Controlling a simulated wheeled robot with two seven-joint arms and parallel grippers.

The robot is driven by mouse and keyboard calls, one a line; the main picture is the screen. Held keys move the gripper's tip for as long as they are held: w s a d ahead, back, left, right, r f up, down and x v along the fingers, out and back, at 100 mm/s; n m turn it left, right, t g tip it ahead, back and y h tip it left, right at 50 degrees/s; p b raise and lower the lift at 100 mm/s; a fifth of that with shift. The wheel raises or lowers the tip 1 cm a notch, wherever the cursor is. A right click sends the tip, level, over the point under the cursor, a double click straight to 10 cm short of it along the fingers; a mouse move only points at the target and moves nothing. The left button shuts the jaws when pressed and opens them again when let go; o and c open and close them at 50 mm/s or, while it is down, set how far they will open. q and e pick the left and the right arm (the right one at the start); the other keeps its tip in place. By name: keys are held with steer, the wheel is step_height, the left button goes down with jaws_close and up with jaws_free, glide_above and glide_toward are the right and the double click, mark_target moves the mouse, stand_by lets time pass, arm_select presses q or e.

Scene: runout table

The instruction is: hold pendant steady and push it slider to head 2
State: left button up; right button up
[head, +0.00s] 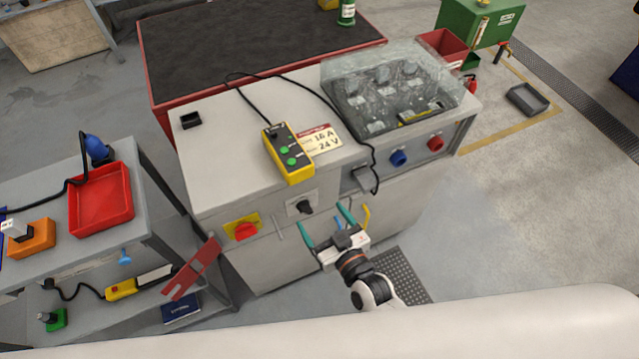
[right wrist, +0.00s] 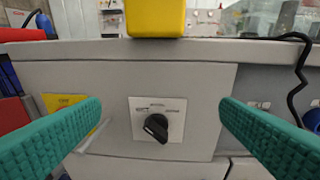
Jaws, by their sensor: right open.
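The yellow pendant (head: 287,153) lies on the machine's grey top near the front edge, with a grey face, green buttons and a black part at its far end. A black cable runs from it. I cannot make out a slider or its position. In the right wrist view, the pendant's yellow end (right wrist: 156,18) shows at the top edge. My right gripper (head: 321,212) is open and empty in front of the machine's front panel, below and apart from the pendant. Its teal fingers (right wrist: 161,106) stand either side of a black rotary knob (right wrist: 156,127). My left gripper is not in view.
A red rotary switch (head: 246,231) on a yellow plate is left of the knob. A clear cover (head: 390,88) stands over the heads at right, with blue (head: 398,158) and red (head: 436,143) buttons below. A label card (head: 318,138) lies beside the pendant. The top's left part is mostly bare.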

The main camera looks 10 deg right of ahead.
steer(key=t+p, duration=0.1)
steer(key=t, duration=0.1)
glide_toward(293, 157)
steer(key=s+d, duration=0.1)
steer(key=s, duration=0.1)
arm_select(q)
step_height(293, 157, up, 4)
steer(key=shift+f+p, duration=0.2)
steer(key=shift+p, duration=0.6)
arm_select(e)
steer(key=shift+y, duration=0.4)
steer(key=x, duration=1.2)
steer(key=shift+w+f, duration=0.2)
steer(key=shift+f, duration=0.15)
